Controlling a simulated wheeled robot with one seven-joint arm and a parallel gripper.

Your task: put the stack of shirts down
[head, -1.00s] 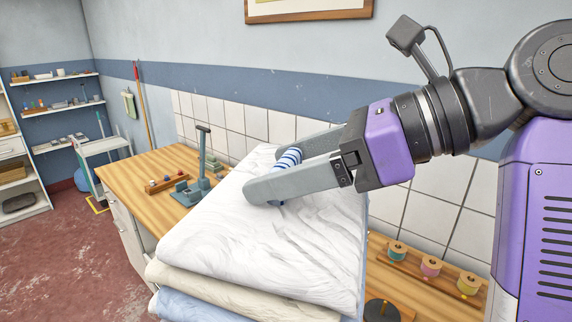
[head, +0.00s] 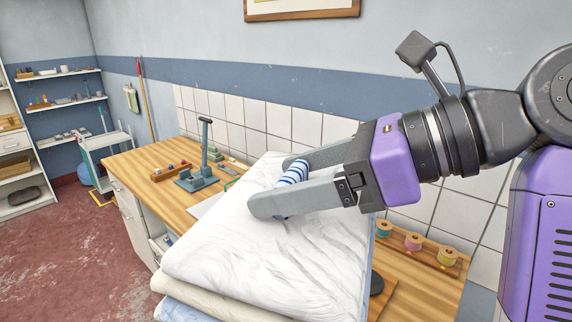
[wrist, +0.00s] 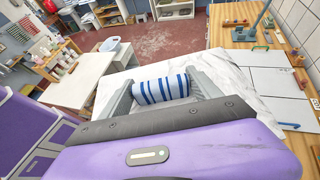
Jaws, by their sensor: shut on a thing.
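The stack of shirts (head: 215,245) is a thick folded pile, white on top with cream and pale blue layers below. It is in front of and partly over the wooden worktop in the head view; its underside is hidden, so I cannot tell if it touches anything. Its white top also shows in the wrist view (wrist: 232,72). A blue-and-white striped roll (head: 291,175) lies at the top of the stack. My gripper (head: 275,187) is shut on this roll, a finger on each side. The roll shows between the fingers in the wrist view (wrist: 163,91).
The wooden worktop (head: 140,165) runs along the tiled wall. A blue-grey stand (head: 197,180) and a small rack of coloured balls (head: 170,172) stand on it left of the stack. Thread spools (head: 413,241) sit on a wooden holder at the right. Red floor is open at left.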

